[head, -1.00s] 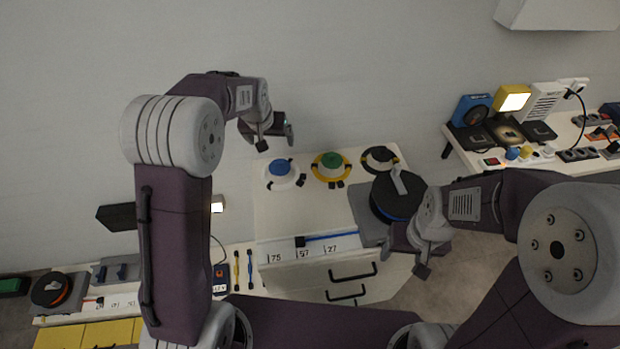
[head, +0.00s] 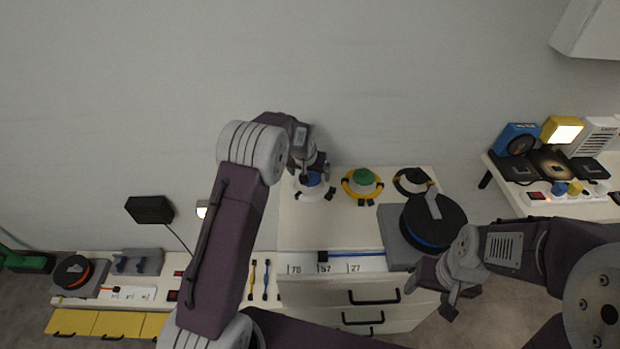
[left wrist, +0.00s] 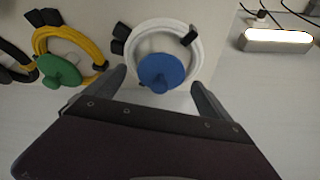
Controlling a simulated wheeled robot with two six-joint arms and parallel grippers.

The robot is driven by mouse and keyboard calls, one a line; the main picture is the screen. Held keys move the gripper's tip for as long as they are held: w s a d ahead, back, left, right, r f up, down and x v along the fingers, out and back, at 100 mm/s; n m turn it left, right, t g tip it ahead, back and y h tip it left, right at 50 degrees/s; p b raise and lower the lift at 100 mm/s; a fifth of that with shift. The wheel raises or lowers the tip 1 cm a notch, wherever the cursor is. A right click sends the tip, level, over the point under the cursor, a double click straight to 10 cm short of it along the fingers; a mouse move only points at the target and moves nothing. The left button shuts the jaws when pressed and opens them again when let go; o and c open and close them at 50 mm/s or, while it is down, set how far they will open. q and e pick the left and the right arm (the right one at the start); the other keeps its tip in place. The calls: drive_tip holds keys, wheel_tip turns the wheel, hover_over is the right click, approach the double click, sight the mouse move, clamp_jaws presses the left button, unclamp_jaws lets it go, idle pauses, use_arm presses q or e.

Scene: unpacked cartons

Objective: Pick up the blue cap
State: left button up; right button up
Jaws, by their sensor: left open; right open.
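The blue cap (left wrist: 161,72) sits in the middle of a white cable coil (left wrist: 190,52) in the left wrist view. In the head view the blue cap (head: 312,179) is partly covered by my left gripper (head: 314,172), which is above it. In the left wrist view my left gripper (left wrist: 158,85) is open, with one finger on each side of the cap and a gap to both. Whether the fingers are level with the cap I cannot tell. My right gripper (head: 430,290) is open and empty, in front of the dark round reel.
A green cap (head: 363,177) on a yellow coil and a black coil (head: 412,181) lie to the right on the white cabinet top (head: 300,230). A dark reel (head: 433,220) on a grey base stands at the cabinet's right edge. A lit lamp (left wrist: 278,38) shows in the left wrist view.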

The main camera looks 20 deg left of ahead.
sight(312, 175)
use_arm(q)
drive_tip(key=shift+w+f, duration=0.2)
drive_tip(key=shift+f, duration=0.2)
drive_tip(key=shift+r, duration=0.1)
drive_tip(key=shift+s, duration=0.1)
drive_tip(key=c, duration=1.7)
drive_tip(key=shift+r, duration=0.45)
drive_tip(key=shift+c, duration=0.2)
drive_tip(key=r, duration=0.2)
drive_tip(key=d+r, duration=0.1)
drive_tip(key=r, duration=0.1)
drive_tip(key=s+d+r, duration=0.3)
drive_tip(key=d+r, duration=0.3)
drive_tip(key=d, duration=0.4)
drive_tip(key=shift+d+p, duration=0.15)
drive_tip(key=shift+p, duration=0.3)
drive_tip(key=shift+r, duration=0.1)
